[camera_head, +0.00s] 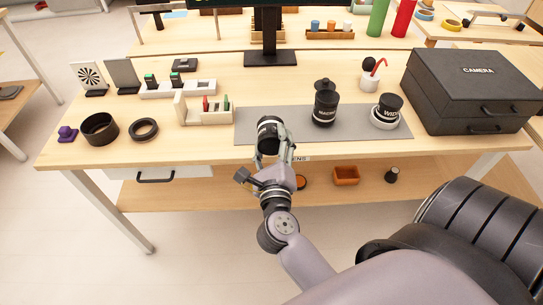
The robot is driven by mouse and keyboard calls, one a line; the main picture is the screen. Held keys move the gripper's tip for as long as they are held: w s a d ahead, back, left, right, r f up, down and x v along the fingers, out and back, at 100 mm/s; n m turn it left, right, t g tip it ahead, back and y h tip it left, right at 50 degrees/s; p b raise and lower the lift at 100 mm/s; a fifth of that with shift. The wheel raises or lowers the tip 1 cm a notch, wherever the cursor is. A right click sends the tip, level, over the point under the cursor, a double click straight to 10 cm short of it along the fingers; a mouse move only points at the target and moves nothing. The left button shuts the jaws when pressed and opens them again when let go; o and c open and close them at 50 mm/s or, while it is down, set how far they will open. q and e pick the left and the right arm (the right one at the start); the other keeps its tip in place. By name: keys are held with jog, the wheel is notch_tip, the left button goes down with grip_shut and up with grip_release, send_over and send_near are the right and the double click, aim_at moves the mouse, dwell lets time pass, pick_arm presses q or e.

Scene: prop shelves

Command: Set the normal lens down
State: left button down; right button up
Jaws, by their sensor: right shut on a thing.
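The normal lens (269,124) is a short black cylinder at the left part of the grey mat (354,135) on the wooden table. My right gripper (273,147) is shut on it from the front side of the table. I cannot tell whether the lens touches the mat or is held just above it. My left gripper is not in view.
A black case marked "CAMERA" (478,70) stands at the right. Black rings (144,129) and a holder with coloured cards (212,109) lie to the left. A monitor stand (270,58) is behind. The mat's front edge is near the table edge.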

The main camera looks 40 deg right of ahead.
aim_at(271, 153)
jog(key=shift+f+b, duration=0.75)
jog(key=shift+f, duration=1.4)
jog(key=shift+f, duration=0.2)
jog(key=o, duration=1.3)
